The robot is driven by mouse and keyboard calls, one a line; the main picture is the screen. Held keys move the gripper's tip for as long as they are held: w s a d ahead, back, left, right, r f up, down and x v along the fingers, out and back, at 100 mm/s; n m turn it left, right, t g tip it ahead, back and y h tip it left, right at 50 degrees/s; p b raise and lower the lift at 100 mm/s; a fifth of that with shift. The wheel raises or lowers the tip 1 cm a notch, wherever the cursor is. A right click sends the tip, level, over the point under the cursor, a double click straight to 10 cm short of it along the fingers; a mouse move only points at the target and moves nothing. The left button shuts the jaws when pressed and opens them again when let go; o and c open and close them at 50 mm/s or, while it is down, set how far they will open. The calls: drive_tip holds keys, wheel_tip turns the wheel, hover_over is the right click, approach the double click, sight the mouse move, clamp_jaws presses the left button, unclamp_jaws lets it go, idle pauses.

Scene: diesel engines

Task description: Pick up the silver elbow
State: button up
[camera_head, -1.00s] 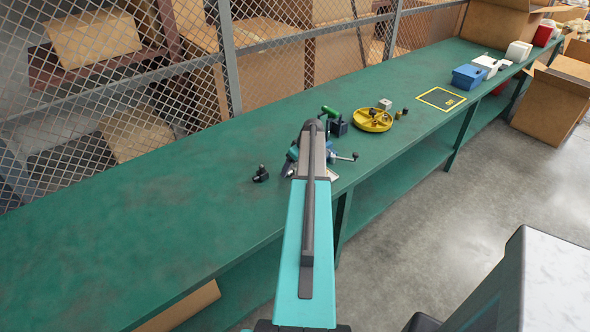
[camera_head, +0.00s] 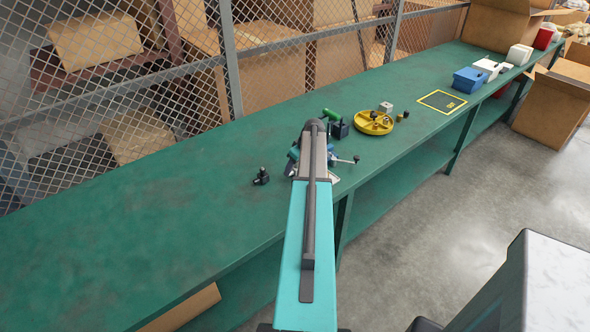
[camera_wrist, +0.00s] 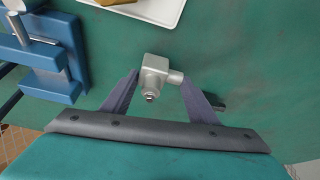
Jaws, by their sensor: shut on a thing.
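The silver elbow (camera_wrist: 155,72) is a small grey metal fitting with a square body, a short side stub and a nozzle. It shows in the wrist view between the two fingers of my gripper (camera_wrist: 156,88). The fingers are closed on it from left and right, the right one against the side stub. The green bench top lies behind it, and I cannot tell how far it is from the surface. In the head view my own arm hides the gripper and the elbow.
A blue vise (camera_wrist: 50,62) stands close at the left in the wrist view, with a white tray (camera_wrist: 150,8) at the top. In the head view, a black fitting (camera_head: 261,176) lies left of my arm, and a yellow round tray (camera_head: 374,122) sits beyond. The bench's left part is clear.

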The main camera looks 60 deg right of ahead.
drive_tip(key=shift+r+b, duration=1.1)
drive_tip(key=shift+r, duration=3.45)
drive_tip(key=w+a+r, duration=0.3)
drive_tip(key=w+a, duration=0.4)
drive_tip(key=a, duration=0.4)
drive_tip(key=w+a+r+n, duration=0.1)
drive_tip(key=w+a+r, duration=0.2)
drive_tip(key=w+a, duration=0.6)
drive_tip(key=w+a+r, duration=0.4)
drive_tip(key=a, duration=0.9)
drive_tip(key=a+r, duration=0.2)
drive_tip(key=a, duration=1)
drive_tip(key=a+r, duration=0.3)
drive_tip(key=a, duration=0.9)
drive_tip(key=a+r, duration=0.2)
drive_tip(key=a, duration=1)
drive_tip(key=shift+w+r+n+y, duration=0.25)
drive_tip(key=shift+w+n+y, duration=0.05)
drive_tip(key=shift+n+y, duration=0.1)
